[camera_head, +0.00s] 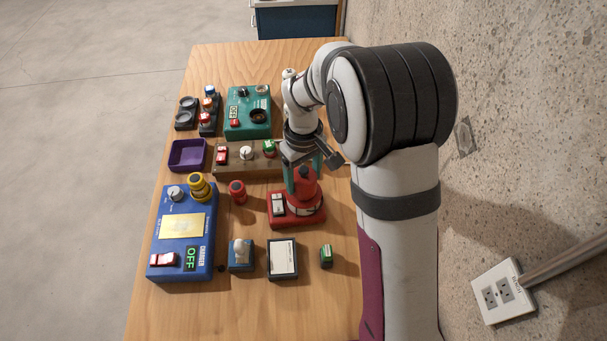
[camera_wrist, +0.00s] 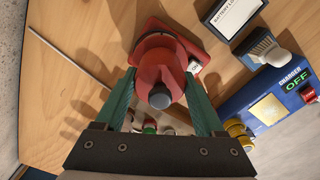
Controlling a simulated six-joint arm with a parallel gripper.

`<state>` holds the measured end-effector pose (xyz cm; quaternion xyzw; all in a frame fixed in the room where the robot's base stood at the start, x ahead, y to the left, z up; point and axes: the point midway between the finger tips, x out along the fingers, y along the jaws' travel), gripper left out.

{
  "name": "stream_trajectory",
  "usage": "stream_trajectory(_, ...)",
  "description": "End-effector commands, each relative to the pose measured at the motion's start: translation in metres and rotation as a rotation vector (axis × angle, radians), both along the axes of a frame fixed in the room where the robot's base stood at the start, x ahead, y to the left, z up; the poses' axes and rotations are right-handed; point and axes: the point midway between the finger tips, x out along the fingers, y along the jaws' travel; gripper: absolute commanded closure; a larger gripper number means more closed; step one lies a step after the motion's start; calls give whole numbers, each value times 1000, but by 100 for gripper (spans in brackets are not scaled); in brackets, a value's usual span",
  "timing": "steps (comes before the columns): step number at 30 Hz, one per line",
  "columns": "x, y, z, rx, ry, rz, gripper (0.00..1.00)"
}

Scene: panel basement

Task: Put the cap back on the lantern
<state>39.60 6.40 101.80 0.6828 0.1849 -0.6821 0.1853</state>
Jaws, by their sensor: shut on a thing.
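The red lantern (camera_head: 284,214) stands on the table with a square red base and a white switch on its left side. Its base also shows in the wrist view (camera_wrist: 158,27). My gripper (camera_head: 303,186) is above it, pointing down, with its teal fingers shut on the red cap (camera_head: 304,172). In the wrist view the cap (camera_wrist: 160,66) sits between the fingertips of my gripper (camera_wrist: 160,78), with a grey knob toward the camera. The cap is over the lantern's body, roughly in line with it. I cannot tell whether they touch, as the cap hides the joint.
A blue charger box (camera_head: 183,235) reading OFF stands at left, with a yellow part on it. A small red cylinder (camera_head: 237,192) stands left of the lantern. A wooden switch block (camera_head: 235,158) and green box (camera_head: 247,113) are behind.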

Motion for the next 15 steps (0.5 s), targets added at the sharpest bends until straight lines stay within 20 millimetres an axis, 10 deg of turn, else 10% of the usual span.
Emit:
stream_trajectory(14, 0, 0, 0, 0, 0, 0, 82)
stream_trajectory(15, 0, 0, 0, 0, 0, 0, 25)
